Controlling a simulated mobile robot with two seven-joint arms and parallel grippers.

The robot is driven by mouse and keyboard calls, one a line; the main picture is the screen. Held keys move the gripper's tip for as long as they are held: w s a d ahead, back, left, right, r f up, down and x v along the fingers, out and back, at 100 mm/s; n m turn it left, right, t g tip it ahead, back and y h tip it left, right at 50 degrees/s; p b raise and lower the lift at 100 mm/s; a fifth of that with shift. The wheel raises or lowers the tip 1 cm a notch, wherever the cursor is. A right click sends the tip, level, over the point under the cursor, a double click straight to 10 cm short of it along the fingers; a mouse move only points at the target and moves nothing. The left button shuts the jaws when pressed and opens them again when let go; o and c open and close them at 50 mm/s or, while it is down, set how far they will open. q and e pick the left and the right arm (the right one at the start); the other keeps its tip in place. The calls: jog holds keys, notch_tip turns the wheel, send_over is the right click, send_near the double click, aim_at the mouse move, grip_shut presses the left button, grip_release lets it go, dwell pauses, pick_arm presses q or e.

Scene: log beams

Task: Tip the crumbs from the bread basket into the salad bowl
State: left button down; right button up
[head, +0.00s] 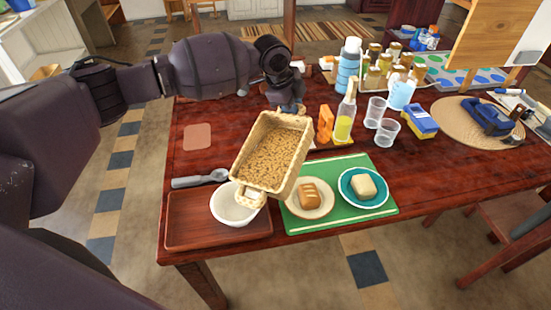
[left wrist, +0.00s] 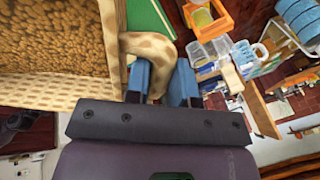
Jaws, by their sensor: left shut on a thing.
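The bread basket (head: 262,128) is a beige wicker tray with a layer of brown crumbs (head: 275,158) in it. My left gripper (head: 290,106) is shut on the basket's far handle and holds it tilted above the table, its near end lower. In the left wrist view the blue fingers (left wrist: 160,85) close around the tan handle (left wrist: 150,45), with crumbs (left wrist: 50,40) at the upper left. The white salad bowl (head: 233,206) stands on the wooden tray below the basket's near end, which partly covers its right rim. The bowl's inside looks pale. My right gripper is not seen.
A wooden tray (head: 188,232) lies under the bowl, with a grey-handled scoop (head: 198,180) behind it. On a green mat (head: 350,228) stand plates with bread (head: 311,193) and a pale block (head: 363,186). Bottles (head: 345,120) and clear cups (head: 387,132) crowd the right.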

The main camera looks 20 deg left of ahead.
pick_arm(q)
jog(key=shift+r, duration=0.3)
jog(key=shift+s+a+r+p, duration=0.2)
jog(key=shift+r+p, duration=0.15)
jog(key=shift+p, duration=0.2)
jog(key=shift+s+a+r+t+h+p, duration=0.2)
jog(key=shift+r+t+h+p, duration=0.2)
jog(key=shift+r, duration=0.1)
jog(key=shift+s+a+r+t+h+p, duration=0.2)
jog(key=shift+r+p, duration=0.1)
jog(key=shift+r, duration=0.1)
jog(key=shift+s+a+r+t+h+p, duration=0.1)
jog(key=shift+s+r+t+h+p, duration=0.1)
jog(key=shift+r+p, duration=0.15)
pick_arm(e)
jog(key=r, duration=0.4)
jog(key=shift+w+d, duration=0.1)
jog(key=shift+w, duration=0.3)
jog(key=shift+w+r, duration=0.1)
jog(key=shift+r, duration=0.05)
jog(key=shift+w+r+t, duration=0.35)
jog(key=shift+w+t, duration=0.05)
